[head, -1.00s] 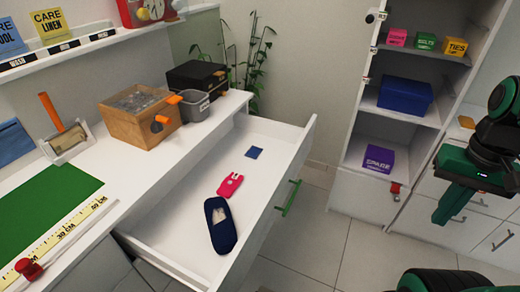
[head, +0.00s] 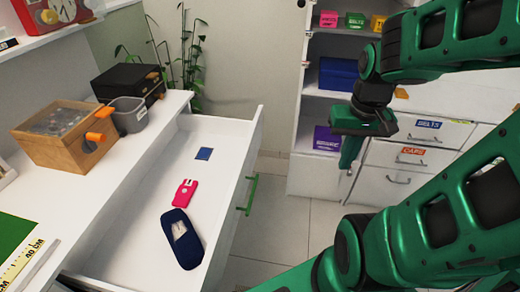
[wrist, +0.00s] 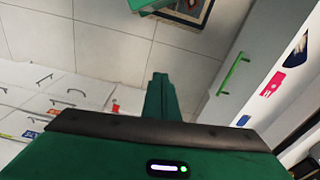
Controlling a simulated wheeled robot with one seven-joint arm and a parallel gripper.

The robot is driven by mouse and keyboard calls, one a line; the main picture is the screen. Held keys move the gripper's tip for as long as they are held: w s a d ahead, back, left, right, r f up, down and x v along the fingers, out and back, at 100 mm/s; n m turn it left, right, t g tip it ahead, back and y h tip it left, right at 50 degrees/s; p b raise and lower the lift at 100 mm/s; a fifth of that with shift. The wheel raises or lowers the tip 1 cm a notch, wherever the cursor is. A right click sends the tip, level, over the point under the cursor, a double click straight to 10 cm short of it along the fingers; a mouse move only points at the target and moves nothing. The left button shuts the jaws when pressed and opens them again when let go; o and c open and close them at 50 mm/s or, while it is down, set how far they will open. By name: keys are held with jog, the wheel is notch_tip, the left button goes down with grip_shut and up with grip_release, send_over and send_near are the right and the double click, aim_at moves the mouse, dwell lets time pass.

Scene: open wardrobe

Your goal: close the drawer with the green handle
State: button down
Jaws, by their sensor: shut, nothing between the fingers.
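The drawer (head: 122,262) with the green handle is pulled out from the white counter at the left. Its green handle (head: 248,194) is on the outer face of the drawer front; it also shows in the wrist view (wrist: 233,73). Inside lie a dark blue slipper-like item (head: 182,238), a pink item (head: 185,193) and a small blue square (head: 204,154). My gripper (head: 347,166) is shut and empty, to the right of the handle and apart from it, pointing down. In the wrist view its fingers (wrist: 161,90) are left of the handle.
A wooden box (head: 62,140), a grey bin (head: 128,114) and a black box (head: 125,82) stand on the counter. A shelf unit with drawers (head: 398,178) stands behind my arm. Tiled floor (head: 285,222) is open between it and the drawer.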

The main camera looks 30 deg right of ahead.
jog(key=w+f+n+t, duration=0.1)
jog(key=w+f, duration=0.2)
jog(key=w, duration=0.2)
jog(key=w+f+t, duration=0.1)
jog(key=w+f, duration=0.2)
jog(key=w, duration=0.3)
jog(key=m+t+y, duration=0.1)
jog(key=t+y, duration=0.1)
jog(key=t, duration=0.2)
send_near(255, 154)
notch_tip(255, 154, down, 3)
jog(key=w, duration=0.1)
jog(key=shift+w+a+f, duration=0.15)
jog(key=shift+w+a, duration=0.05)
jog(key=shift+w, duration=0.4)
